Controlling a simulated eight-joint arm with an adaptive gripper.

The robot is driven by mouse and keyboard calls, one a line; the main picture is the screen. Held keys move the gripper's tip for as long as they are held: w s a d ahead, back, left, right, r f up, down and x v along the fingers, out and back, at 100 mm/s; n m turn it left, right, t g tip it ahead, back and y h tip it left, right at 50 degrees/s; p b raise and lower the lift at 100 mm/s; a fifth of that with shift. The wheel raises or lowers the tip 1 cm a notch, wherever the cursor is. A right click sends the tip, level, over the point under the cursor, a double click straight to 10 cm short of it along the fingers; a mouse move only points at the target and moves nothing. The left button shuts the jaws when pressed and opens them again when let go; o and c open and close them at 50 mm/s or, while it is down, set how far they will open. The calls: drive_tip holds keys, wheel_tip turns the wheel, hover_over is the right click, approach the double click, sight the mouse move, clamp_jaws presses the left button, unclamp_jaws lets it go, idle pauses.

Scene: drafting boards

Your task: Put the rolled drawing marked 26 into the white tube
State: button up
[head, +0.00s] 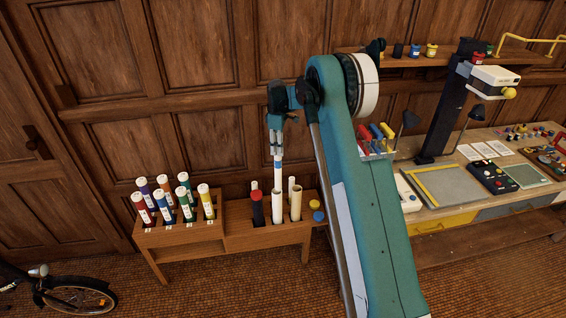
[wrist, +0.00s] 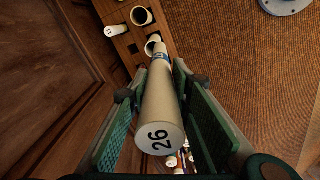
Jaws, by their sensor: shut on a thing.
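The rolled drawing marked 26 (wrist: 158,110) is pale with a blue band near its far end. My gripper (wrist: 153,84) is shut on it, one finger on each side, with the marked end facing the wrist camera. In the head view the roll (head: 278,165) hangs nearly upright below my gripper (head: 277,138). Its lower end is at the mouth of a white tube (head: 277,207) in the stand. The wrist view shows that open tube mouth (wrist: 152,46) partly behind the roll. I cannot tell whether the tip is inside.
Another pale open tube (head: 296,206) stands just right, and a dark tube with a red top (head: 257,209) just left. Several rolls with coloured bands stand in a wooden rack (head: 180,235) at left. A drafting bench (head: 470,215) is at right.

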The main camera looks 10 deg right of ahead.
sight(277, 173)
drive_tip(key=shift+w+a+r+n, duration=0.15)
drive_tip(key=shift+w+r+n, duration=0.25)
drive_tip(key=shift+w+r, duration=0.25)
drive_tip(key=shift+w+a+r+n, duration=0.15)
drive_tip(key=shift+w+r+n, duration=0.25)
drive_tip(key=shift+w, duration=0.35)
drive_tip(key=shift+f, duration=0.15)
drive_tip(key=shift+f+b, duration=4.45)
drive_tip(key=shift+f, duration=5.85)
drive_tip(key=o, duration=1)
